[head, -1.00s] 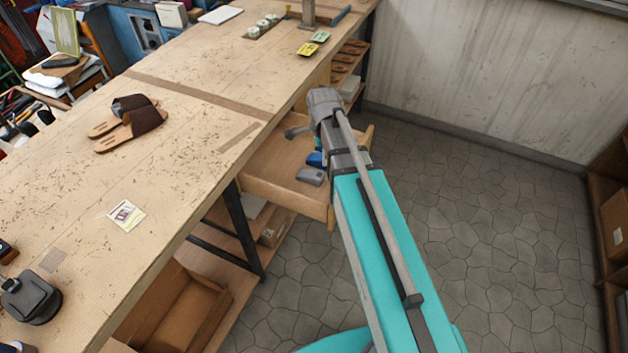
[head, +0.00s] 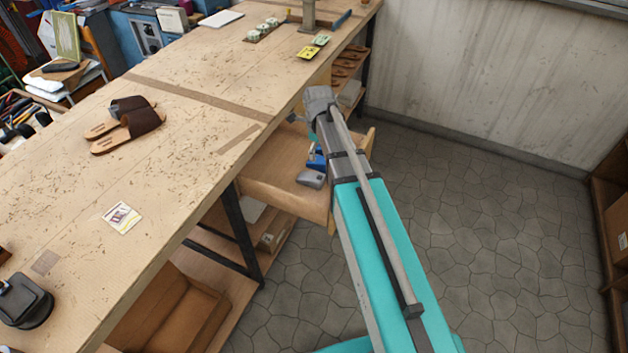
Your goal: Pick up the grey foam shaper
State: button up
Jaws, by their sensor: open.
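A grey foam shaper (head: 311,178) lies in the open wooden drawer (head: 275,180) under the workbench, near the drawer's front. A blue piece (head: 316,158) lies just behind it, partly covered by my arm. My gripper (head: 295,118) is over the far part of the drawer, beyond the grey shaper and apart from it. My wrist hides most of the gripper; only a small grey part shows at its left. It is open, and I see nothing held in it.
The workbench (head: 190,150) runs along the left, close above the drawer. On it are a pair of brown sandals (head: 128,124), one with a grey piece under its strap, a card (head: 122,217) and a dark round-based object (head: 24,300). The floor at right is clear.

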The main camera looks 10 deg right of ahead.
aim_at(317, 177)
jog(key=shift+f, duration=0.1)
notch_tip(317, 177, down, 8)
jog(key=b, duration=0.8)
jog(key=shift+f+b, duration=0.2)
jog(key=shift+b, duration=0.1)
jog(key=shift+f, duration=0.15)
jog(key=shift+s+a+f+b, duration=0.1)
jog(key=shift+f+b, duration=2.35)
jog(key=shift+b, duration=0.15)
jog(key=c, duration=0.7)
